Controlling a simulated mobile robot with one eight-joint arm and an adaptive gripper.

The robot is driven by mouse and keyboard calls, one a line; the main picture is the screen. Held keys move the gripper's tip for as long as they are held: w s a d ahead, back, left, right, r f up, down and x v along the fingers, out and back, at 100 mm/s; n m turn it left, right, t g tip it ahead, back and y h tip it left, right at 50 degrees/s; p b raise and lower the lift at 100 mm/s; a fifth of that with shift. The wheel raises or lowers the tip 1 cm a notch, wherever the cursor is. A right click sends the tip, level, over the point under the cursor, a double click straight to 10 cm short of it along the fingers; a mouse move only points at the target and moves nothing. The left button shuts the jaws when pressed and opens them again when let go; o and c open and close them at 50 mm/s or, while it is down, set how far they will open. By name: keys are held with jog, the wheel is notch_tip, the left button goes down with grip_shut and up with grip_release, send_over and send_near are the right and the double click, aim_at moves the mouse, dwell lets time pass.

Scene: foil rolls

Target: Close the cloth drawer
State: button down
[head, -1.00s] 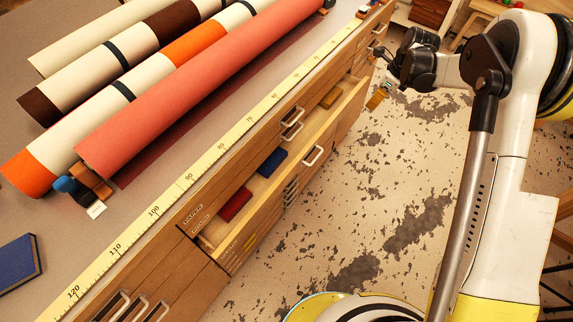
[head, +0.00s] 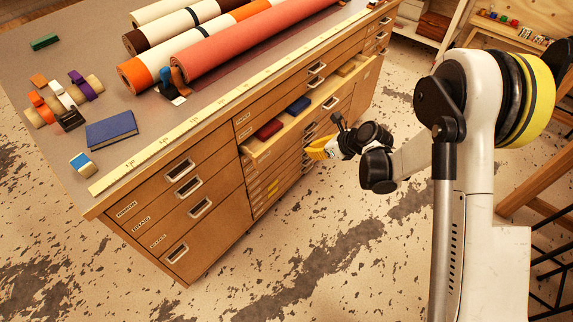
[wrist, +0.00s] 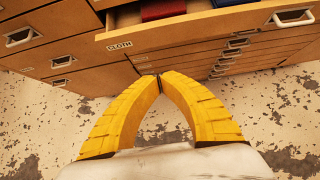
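The cloth drawer (head: 279,141) is pulled out of the wooden cabinet, with a red book-like item (head: 268,129), a blue one (head: 299,105) and a tan one (head: 346,69) inside. In the wrist view its front (wrist: 205,33) bears a "CLOTH" label and a metal handle. My gripper (wrist: 160,77) has its yellow fingers together at the tips, with nothing visible between them. In the head view my gripper (head: 317,150) is in front of and a little below the open drawer. Whether it touches the drawer front is not clear.
The cabinet top (head: 97,61) holds fabric rolls (head: 245,45), a measuring strip, a blue book (head: 111,130) and small coloured items. Other drawers (head: 181,171) are shut. The floor (head: 330,250) in front is clear. A wooden frame stands at the right.

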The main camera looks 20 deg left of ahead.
aim_at(270, 133)
jog(key=w+a+r+b+x, duration=0.1)
jog(key=b+x, duration=0.4)
jog(key=x, duration=0.8)
jog(key=shift+a+r, duration=0.4)
jog(key=shift+r, duration=0.15)
jog(key=w+a, duration=0.1)
jog(key=a, duration=0.1)
jog(key=w+a, duration=0.1)
jog(key=a, duration=0.2)
jog(key=w+a, duration=0.1)
jog(key=a, duration=0.2)
jog(key=shift+w+a, duration=0.2)
jog(key=shift+w, duration=0.1)
